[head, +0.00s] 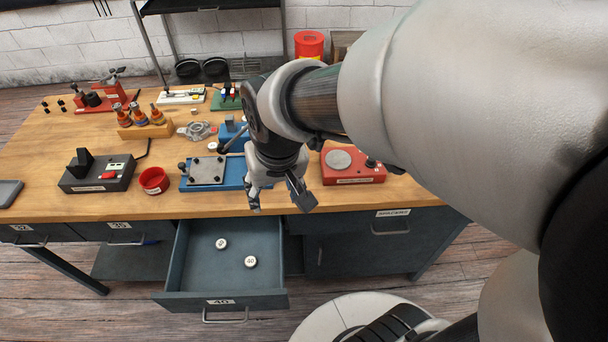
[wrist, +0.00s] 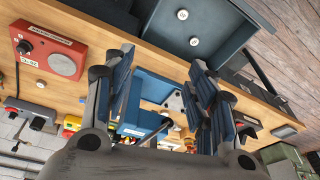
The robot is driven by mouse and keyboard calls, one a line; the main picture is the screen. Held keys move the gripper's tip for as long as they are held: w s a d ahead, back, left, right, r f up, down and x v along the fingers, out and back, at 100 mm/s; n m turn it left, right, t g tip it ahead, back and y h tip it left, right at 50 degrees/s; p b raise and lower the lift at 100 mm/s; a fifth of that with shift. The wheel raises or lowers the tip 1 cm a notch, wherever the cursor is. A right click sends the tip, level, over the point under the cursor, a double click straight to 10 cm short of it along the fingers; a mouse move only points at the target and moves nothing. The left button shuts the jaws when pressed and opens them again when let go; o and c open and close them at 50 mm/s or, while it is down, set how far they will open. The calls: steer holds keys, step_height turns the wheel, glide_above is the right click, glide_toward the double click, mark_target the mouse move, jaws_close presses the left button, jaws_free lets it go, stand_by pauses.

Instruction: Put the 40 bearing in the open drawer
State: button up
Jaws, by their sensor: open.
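The open drawer (head: 223,299) is pulled out from the bench front and carries a label that reads 40. Two small pale round bearings lie apart on its floor. The nearer one (head: 250,261) reads 40; the mark on the farther one (head: 221,243) is too small to read surely. In the wrist view the drawer (wrist: 245,35) is at the top, with both bearings inside. My gripper (head: 279,200) is open and empty above the bench's front edge, behind the drawer. Its spread fingers (wrist: 163,70) also show in the wrist view, with nothing between them.
A blue fixture with a metal plate (head: 207,170) stands left of my gripper, and a red box with a round disc (head: 352,165) stands right. A red cup (head: 153,180) and a grey device (head: 97,174) are farther left. A closed drawer (head: 392,223) is at right.

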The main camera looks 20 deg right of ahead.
steer(key=s+d+r+t, duration=0.1)
steer(key=s+d+r, duration=0.1)
steer(key=s, duration=0.4)
steer(key=s+d+r, duration=0.1)
steer(key=s+r, duration=0.3)
steer(key=s, duration=0.2)
steer(key=shift+s+d+n+t, duration=0.15)
steer(key=shift+d+n+t, duration=0.2)
steer(key=shift+n+t, duration=0.05)
